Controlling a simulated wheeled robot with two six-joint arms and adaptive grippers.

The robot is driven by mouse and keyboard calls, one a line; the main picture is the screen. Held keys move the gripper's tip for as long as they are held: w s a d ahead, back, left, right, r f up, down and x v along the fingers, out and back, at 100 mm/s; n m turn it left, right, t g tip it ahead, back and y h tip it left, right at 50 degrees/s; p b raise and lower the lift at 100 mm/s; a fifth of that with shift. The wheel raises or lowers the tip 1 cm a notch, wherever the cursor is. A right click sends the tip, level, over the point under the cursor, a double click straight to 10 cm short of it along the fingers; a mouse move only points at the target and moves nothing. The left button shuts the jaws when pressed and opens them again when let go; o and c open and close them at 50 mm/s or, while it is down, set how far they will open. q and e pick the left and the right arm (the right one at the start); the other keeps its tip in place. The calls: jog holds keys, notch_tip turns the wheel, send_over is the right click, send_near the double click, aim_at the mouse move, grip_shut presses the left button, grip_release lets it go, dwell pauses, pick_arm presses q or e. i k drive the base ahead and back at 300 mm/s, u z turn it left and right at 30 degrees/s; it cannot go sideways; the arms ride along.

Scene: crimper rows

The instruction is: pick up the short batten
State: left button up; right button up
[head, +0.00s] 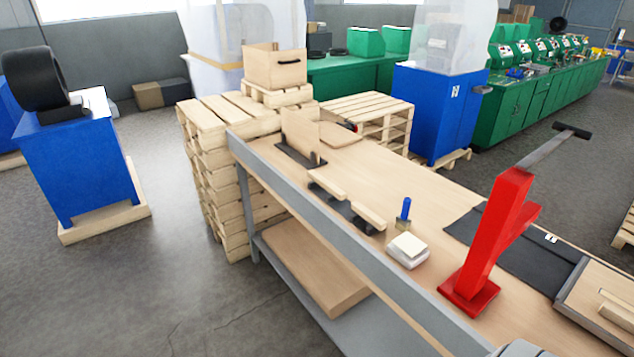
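Two short pale wooden pieces, a farther one (327,184) and a nearer one (369,216), lie on dark rests along the left edge of the workbench. They look like battens of similar length, and I cannot tell from this view which is the short batten. Another pale wooden strip (616,312) lies at the right edge of the picture, partly cut off. Neither gripper shows clearly. Only a rounded grey part of my own body shows at the bottom edge.
The workbench (425,188) carries a red stand with a lever (492,245), a blue-handled brush (405,215), a white stack (408,250), a dark mat (510,243) and an upright board (298,133). Pallets (205,120) stand beyond its far end.

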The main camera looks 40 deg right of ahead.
aim_at(378, 222)
jog(key=i, duration=2.4)
jog(key=z, duration=3.6)
jog(key=i, duration=1)
jog(key=u, duration=0.05)
